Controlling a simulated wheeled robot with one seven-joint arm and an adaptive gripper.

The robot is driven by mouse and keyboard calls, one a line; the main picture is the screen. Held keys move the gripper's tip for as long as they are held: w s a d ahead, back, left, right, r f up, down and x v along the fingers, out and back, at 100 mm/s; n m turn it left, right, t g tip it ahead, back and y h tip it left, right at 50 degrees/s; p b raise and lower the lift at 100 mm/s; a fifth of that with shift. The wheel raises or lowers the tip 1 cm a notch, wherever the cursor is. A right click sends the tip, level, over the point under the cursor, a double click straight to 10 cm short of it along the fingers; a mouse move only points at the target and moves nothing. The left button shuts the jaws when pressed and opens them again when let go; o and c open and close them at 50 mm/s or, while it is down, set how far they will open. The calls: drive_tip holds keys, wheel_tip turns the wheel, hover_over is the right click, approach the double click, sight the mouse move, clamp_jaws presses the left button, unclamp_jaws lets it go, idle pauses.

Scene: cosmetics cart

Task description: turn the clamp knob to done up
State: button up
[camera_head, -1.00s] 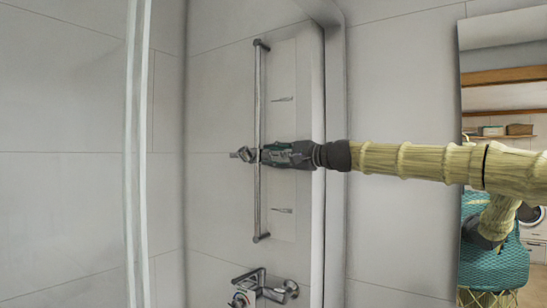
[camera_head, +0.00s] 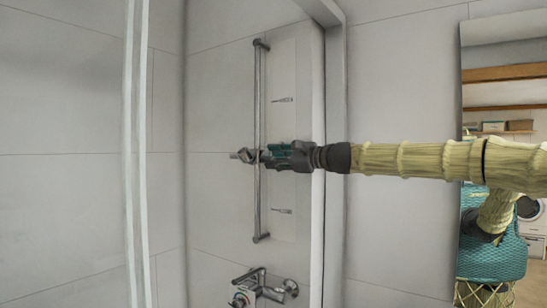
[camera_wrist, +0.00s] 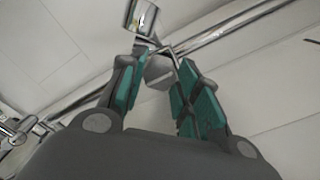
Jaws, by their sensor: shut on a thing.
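The clamp sits partway up a vertical chrome rail (camera_head: 258,100) on the shower wall. Its chrome holder (camera_head: 240,155) sticks out to the left of the rail in the head view, and shows at the top of the wrist view (camera_wrist: 142,17). My gripper (camera_head: 266,154) reaches in from the right, level with the clamp. In the wrist view its green-padded fingers (camera_wrist: 158,75) are closed on the grey metal clamp knob (camera_wrist: 158,70) beside the rail. The fingers hide the knob's sides, and the knob is hardly visible in the head view.
A chrome mixer tap (camera_head: 262,287) is on the wall below the rail. A glass screen edge (camera_head: 134,150) stands at left. A wall edge (camera_head: 335,90) rises just behind my wrist. A mirror (camera_head: 500,70) hangs at right. The wall left of the rail is clear.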

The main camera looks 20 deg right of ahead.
drive_tip(key=shift+d+r, duration=0.15)
drive_tip(key=shift+r, duration=0.05)
drive_tip(key=o, duration=1)
drive_tip(key=shift+f, duration=0.1)
drive_tip(key=v, duration=1.2)
drive_tip(key=shift+d, duration=0.15)
drive_tip(key=shift+f, duration=0.1)
